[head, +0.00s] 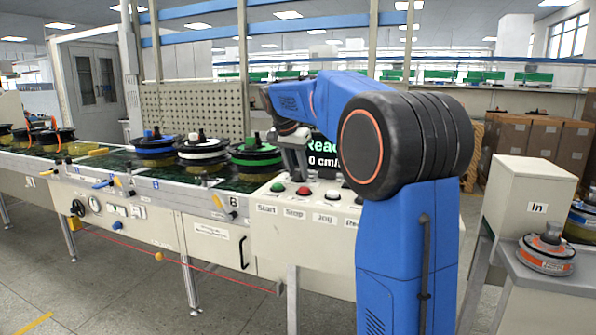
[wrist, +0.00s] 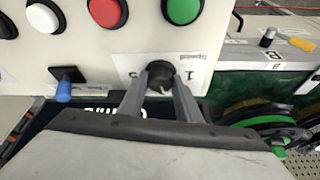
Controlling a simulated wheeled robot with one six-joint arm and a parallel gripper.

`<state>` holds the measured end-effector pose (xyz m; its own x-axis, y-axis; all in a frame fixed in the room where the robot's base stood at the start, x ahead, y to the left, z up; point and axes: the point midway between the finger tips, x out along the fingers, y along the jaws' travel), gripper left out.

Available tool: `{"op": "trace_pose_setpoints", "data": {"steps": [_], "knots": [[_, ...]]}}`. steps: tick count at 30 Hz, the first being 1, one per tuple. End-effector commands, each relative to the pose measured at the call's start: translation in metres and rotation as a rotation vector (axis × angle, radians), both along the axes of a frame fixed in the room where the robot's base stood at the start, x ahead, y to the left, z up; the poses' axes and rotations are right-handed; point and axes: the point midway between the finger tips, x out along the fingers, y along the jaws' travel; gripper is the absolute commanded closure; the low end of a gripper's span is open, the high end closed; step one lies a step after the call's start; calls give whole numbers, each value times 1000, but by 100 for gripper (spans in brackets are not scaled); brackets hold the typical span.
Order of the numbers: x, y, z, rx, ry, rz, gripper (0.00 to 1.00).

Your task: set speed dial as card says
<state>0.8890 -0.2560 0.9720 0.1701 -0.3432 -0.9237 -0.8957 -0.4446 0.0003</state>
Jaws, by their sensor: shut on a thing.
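The speed dial (wrist: 159,70) is a round black knob on the cream control panel in the wrist view. A white label (wrist: 192,66) beside it bears upside-down lettering and a 1; the other marks are partly hidden. My gripper (wrist: 160,88) has its two grey fingers on either side of the knob and is shut on it. Which mark the dial points to I cannot tell. In the head view my gripper (head: 294,160) is at the panel behind the buttons, and the dial is hidden there. I cannot make out a card with a setting.
Green (head: 278,187), red (head: 303,191) and white (head: 332,195) buttons lie in front of my gripper. A dark display (head: 324,152) behind my arm reads "Rea" and "0 cm/", partly covered. A blue-tipped lever (wrist: 64,88) is beside the dial.

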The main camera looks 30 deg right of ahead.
Motion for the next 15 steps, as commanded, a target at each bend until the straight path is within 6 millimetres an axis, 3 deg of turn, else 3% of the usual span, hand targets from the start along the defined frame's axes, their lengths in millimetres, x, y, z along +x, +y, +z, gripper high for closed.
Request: {"op": "trace_pose_setpoints", "data": {"steps": [15], "knots": [[5, 1, 0, 1, 0, -455, 92]]}}
